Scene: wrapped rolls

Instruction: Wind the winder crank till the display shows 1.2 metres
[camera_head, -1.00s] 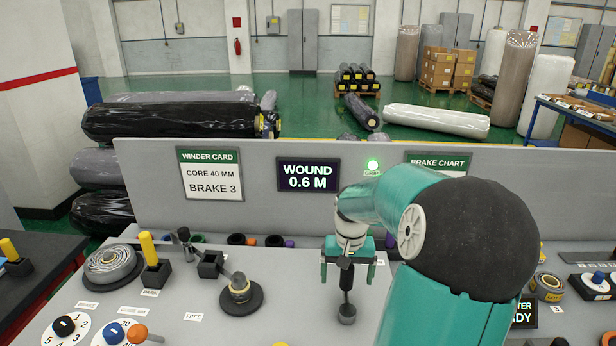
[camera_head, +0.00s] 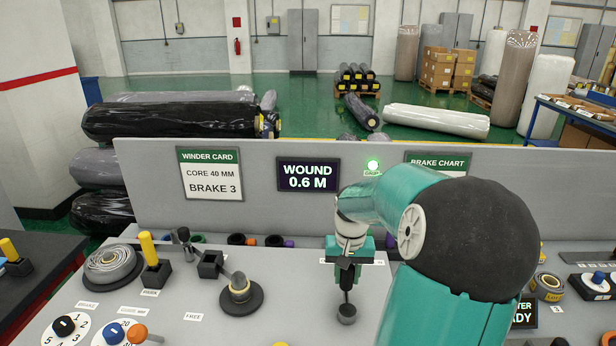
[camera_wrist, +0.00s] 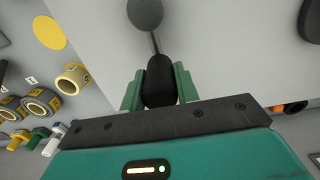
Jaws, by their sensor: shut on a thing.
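The display (camera_head: 308,175) on the grey back panel reads "WOUND 0.6 M". The winder crank has a round grey hub (camera_head: 347,314) on the bench top, with a thin arm leading up to a dark handle. My gripper (camera_head: 346,268) is shut on that handle in the head view. In the wrist view, my gripper (camera_wrist: 159,88) has its green fingers on both sides of the black crank handle (camera_wrist: 160,78), and the grey hub (camera_wrist: 145,13) shows beyond it. The lower part of the handle between the fingers is partly hidden.
A winder card (camera_head: 210,174) reads "CORE 40 MM, BRAKE 3". A green lamp (camera_head: 373,165) is lit beside the display. My arm hides much of the right side.

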